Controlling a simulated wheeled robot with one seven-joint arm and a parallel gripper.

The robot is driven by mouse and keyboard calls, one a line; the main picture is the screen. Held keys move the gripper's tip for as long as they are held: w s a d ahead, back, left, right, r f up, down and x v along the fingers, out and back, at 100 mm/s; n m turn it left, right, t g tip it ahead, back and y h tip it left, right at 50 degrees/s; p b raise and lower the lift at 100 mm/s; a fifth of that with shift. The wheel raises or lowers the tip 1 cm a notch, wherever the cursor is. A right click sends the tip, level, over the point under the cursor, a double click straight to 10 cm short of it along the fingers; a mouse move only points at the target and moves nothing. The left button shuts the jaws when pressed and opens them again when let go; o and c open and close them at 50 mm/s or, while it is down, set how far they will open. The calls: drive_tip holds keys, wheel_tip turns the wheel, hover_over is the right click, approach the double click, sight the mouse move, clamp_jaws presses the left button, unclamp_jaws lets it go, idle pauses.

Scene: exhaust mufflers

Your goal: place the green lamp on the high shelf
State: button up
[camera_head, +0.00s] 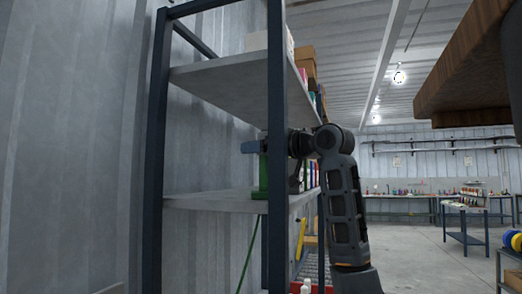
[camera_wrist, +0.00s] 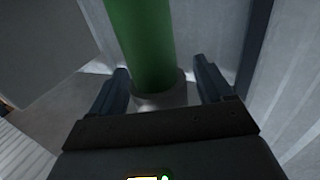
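The green lamp (camera_head: 262,178) stands on the middle shelf (camera_head: 215,202) of a shelf unit, partly hidden behind the front post. A green cord hangs down below that shelf. My gripper (camera_head: 250,147) is at the lamp's upper part, its fingers pointing left above the shelf. In the wrist view a green tube of the lamp (camera_wrist: 147,45) with a pale grey collar lies between the two fingers of my gripper (camera_wrist: 163,85). The fingers are apart, with narrow gaps visible beside the collar, so they do not look closed on it.
The upper shelf (camera_head: 225,82) is above my gripper and carries boxes (camera_head: 305,62) toward its right end. The blue front post (camera_head: 277,110) stands close to my wrist. A wooden board edge (camera_head: 465,75) juts in at upper right. Open floor lies to the right.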

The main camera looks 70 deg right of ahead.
drive_tip(key=shift+r, duration=0.15)
drive_tip(key=b+v, duration=0.3)
drive_tip(key=v, duration=0.9)
drive_tip(key=shift+c, duration=0.4)
idle(2.0)
